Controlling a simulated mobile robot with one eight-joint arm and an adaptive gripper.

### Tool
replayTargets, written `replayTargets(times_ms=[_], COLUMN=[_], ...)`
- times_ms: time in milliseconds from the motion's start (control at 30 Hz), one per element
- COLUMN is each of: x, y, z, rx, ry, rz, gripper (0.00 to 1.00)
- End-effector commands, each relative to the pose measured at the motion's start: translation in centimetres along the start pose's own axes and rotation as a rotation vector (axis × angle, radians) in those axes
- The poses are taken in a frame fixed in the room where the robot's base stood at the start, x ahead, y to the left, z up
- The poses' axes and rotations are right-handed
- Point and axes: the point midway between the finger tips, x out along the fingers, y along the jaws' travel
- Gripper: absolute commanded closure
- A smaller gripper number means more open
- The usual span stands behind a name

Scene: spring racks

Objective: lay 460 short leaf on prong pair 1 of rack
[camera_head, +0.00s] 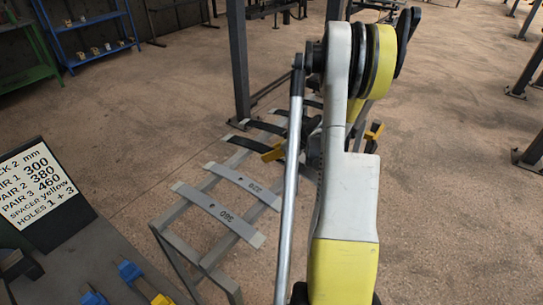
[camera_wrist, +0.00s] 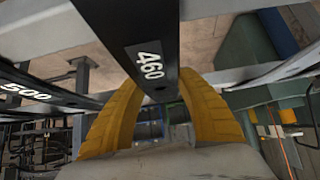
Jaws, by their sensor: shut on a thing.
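The black 460 leaf (camera_wrist: 145,40) runs lengthwise through the upper middle of the wrist view, its white label facing the camera. My gripper (camera_wrist: 158,84) has its yellow fingers on both sides of this leaf and is shut on it. In the head view my gripper is mostly hidden behind my arm; a yellow finger (camera_head: 273,153) shows beside the grey frame that bears several leaves. I cannot tell whether the 460 leaf still touches a support. Prong pair 1 of the rack cannot be made out.
A black 500 leaf (camera_wrist: 40,92) lies close left of the held one. A card (camera_head: 38,190) lists pair 1 as 300 and pair 3 as 460. A blue shelf (camera_head: 95,55) stands behind.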

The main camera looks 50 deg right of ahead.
Motion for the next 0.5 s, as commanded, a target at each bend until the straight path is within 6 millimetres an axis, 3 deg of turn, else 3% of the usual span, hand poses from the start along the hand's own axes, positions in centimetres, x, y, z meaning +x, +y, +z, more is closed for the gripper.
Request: replayTargets(times_ms=[267, 500], x=[-0.2, -1.8], y=[0.0, 0.0], z=[-0.3, -1.8], rx=[0.000, 0.000], ry=[0.001, 0.001], rz=[0.000, 0.000], gripper=[0.98, 0.98])
